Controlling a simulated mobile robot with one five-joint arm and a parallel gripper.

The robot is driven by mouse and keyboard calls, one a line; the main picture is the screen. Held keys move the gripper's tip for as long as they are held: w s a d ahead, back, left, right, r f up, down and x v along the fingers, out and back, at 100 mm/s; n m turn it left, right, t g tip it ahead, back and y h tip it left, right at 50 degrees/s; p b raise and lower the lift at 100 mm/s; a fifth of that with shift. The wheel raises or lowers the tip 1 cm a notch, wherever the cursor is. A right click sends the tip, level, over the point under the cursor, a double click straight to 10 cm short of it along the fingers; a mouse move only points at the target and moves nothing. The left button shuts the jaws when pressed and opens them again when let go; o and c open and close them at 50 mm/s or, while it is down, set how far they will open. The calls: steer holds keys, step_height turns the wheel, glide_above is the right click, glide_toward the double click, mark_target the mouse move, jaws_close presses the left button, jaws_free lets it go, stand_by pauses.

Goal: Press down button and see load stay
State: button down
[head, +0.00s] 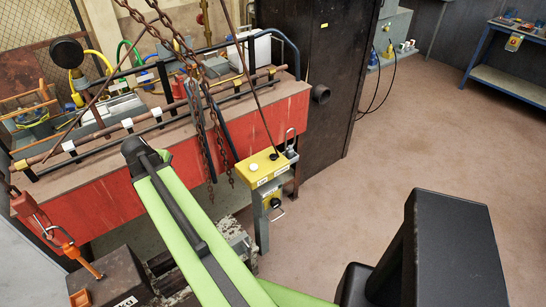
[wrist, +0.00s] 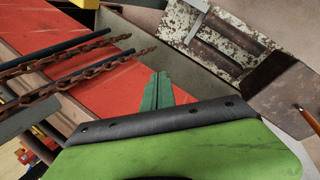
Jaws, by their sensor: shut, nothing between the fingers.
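A yellow control box (head: 262,166) tops a grey post right of the red-fronted bench in the head view. A white button (head: 253,167) and a black button (head: 274,156) sit on its top. A dark block (head: 115,276), apparently the load, stands on the floor at the lower left with an orange rod on it. My gripper (wrist: 157,90) shows in the wrist view as two green fingers, shut together and empty, in front of the red bench face. My green arm crosses the head view left of the control box, and the fingers cannot be made out there.
Rusty chains (head: 205,120) hang before the red bench (head: 105,200) and cross the left of the wrist view (wrist: 60,65). An orange hook (head: 62,240) hangs at the left. A dark cabinet (head: 320,75) stands behind the control box.

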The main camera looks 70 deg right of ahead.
steer(key=s+d+r+g+h, duration=0.1)
steer(key=s+d, duration=0.4)
steer(key=d, duration=0.3)
steer(key=s+d+r+g+h, duration=0.1)
steer(key=s+d+r, duration=0.1)
steer(key=s+d, duration=0.5)
step_height(320, 180, up, 4)
steer(key=n+g+h+p, duration=0.1)
steer(key=n+g+h, duration=0.1)
glide_above(272, 157)
steer(key=shift+w+f, duration=0.15)
steer(key=shift+f, duration=0.05)
step_height(272, 157, down, 9)
steer(key=b, duration=0.8)
steer(key=shift+b, duration=0.4)
steer(key=shift+r, duration=0.1)
steer(key=shift+f+b, duration=0.35)
steer(key=shift+f, duration=0.1)
